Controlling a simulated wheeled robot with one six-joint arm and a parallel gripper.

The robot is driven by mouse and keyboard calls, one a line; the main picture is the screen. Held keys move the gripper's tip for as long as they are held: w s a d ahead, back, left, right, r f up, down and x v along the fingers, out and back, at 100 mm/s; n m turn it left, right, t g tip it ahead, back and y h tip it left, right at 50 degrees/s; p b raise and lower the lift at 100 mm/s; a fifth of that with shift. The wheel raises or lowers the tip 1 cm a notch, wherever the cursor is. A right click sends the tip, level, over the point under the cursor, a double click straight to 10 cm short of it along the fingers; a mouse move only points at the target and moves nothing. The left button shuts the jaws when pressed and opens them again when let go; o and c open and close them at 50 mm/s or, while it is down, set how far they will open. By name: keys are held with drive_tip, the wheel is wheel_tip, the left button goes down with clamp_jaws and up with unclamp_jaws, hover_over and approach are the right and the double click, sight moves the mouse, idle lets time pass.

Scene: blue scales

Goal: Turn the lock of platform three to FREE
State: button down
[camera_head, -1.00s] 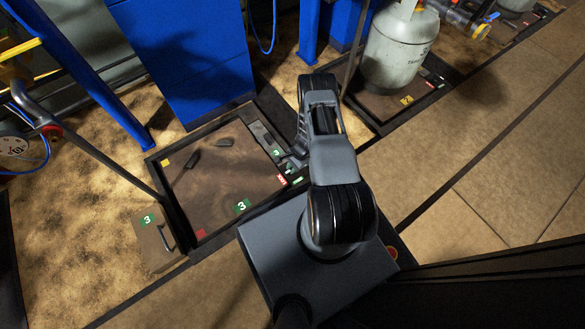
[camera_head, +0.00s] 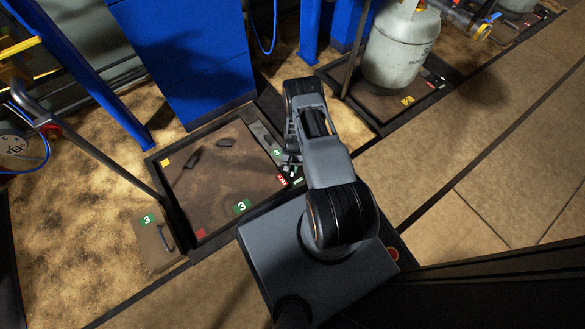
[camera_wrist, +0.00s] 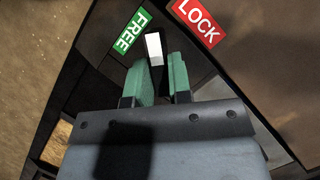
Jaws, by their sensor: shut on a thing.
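Platform three (camera_head: 218,180) is a brown plate in a dark frame, with a green "3" label (camera_head: 242,206) at its front edge. The lock's lever (camera_wrist: 154,48) shows a white tip in the wrist view, between the green FREE label (camera_wrist: 132,30) on the left and the red LOCK label (camera_wrist: 196,18) on the right, closer to FREE. My gripper (camera_wrist: 161,68), with green fingers, is shut on the lever. The rest of the lever is hidden between the fingers. In the head view my arm partly covers the lock, beside the platform's right edge.
Two small dark pieces (camera_head: 192,158) lie on the platform. A second platform with a grey gas cylinder (camera_head: 398,50) stands at upper right. Blue cabinet (camera_head: 185,60) and posts stand behind. A box with a handle (camera_head: 158,240) is at left. Floor at right is clear.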

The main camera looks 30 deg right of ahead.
drive_tip(key=n+h, duration=0.1)
drive_tip(key=n, duration=0.2)
drive_tip(key=shift+n, duration=0.3)
drive_tip(key=shift+a+n+g+h, duration=0.15)
drive_tip(key=shift+n+h, duration=0.3)
drive_tip(key=shift+n, duration=0.5)
drive_tip(key=shift+d+n+g+h, duration=0.1)
drive_tip(key=shift+n+g+h, duration=0.25)
drive_tip(key=shift+n, duration=0.9)
drive_tip(key=c, duration=1)
unclamp_jaws()
drive_tip(key=shift+c, duration=0.2)
drive_tip(key=shift+a, duration=0.1)
drive_tip(key=p+v, duration=0.5)
drive_tip(key=v, duration=0.8)
drive_tip(key=shift+a+r, duration=0.25)
drive_tip(key=shift+r, duration=0.2)
